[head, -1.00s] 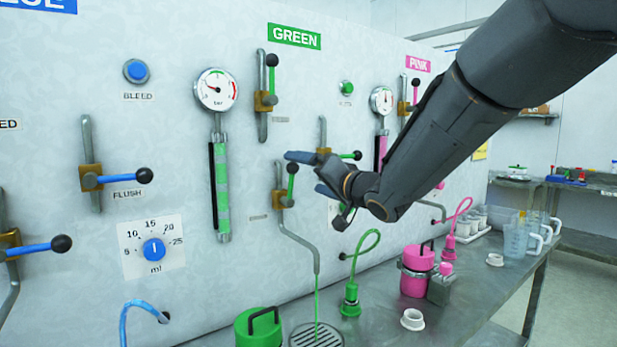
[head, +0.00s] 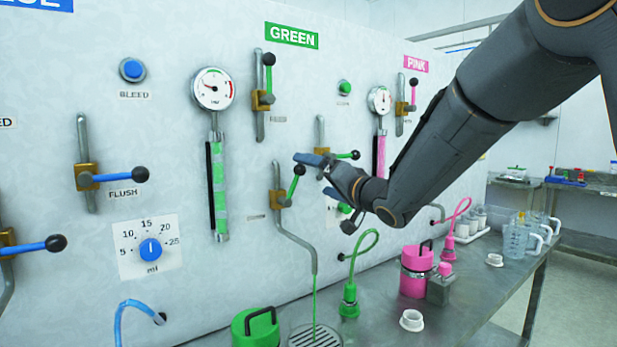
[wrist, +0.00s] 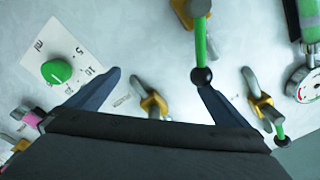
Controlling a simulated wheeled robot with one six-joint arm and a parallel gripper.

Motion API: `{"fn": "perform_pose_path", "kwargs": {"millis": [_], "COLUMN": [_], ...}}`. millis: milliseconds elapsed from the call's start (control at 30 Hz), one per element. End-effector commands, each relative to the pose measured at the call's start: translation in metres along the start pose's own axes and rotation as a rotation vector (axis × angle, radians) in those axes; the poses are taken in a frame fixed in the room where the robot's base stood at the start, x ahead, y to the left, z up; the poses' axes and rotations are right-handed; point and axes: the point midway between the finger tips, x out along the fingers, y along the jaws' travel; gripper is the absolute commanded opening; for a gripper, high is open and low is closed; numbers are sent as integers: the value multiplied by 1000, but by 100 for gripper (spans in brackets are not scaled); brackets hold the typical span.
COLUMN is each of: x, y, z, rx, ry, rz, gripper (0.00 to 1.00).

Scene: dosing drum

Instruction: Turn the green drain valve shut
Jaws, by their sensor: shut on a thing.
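The green drain valve (head: 278,199) is the lower brass valve under the GREEN sign. Its green lever with a black knob (head: 298,171) points up and tilts right. A thin green stream (head: 315,290) runs from its bent pipe to a round grate (head: 316,337). My gripper (head: 309,163) is at the lever's knob end and counts as shut on it. In the wrist view the fingers of my gripper (wrist: 158,82) stand well apart, and the black knob (wrist: 202,77) is against the right fingertip; the rest of the grip is unclear.
The green flush lever (head: 345,155) is close to the right of my gripper. The upper green valve (head: 263,100) and gauge (head: 213,88) are above and left. A green hose (head: 362,255), green canister (head: 256,328) and pink canister (head: 416,270) stand on the bench below.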

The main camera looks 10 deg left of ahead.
Motion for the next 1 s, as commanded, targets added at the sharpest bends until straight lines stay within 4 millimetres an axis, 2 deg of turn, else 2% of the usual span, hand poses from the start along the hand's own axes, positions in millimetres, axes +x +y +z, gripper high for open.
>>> {"fn": "perform_pose_path", "kwargs": {"millis": [33, 300, 533, 1000], "x": [-3, -3, -6, -6], "y": [22, 36, 41, 52], "z": [34, 42, 34, 47], "rx": [-5, -4, -3, -2], "ry": [-55, -56, -41, -40], "rz": [34, 33, 33, 28], "gripper": [88, 88, 88, 88]}}
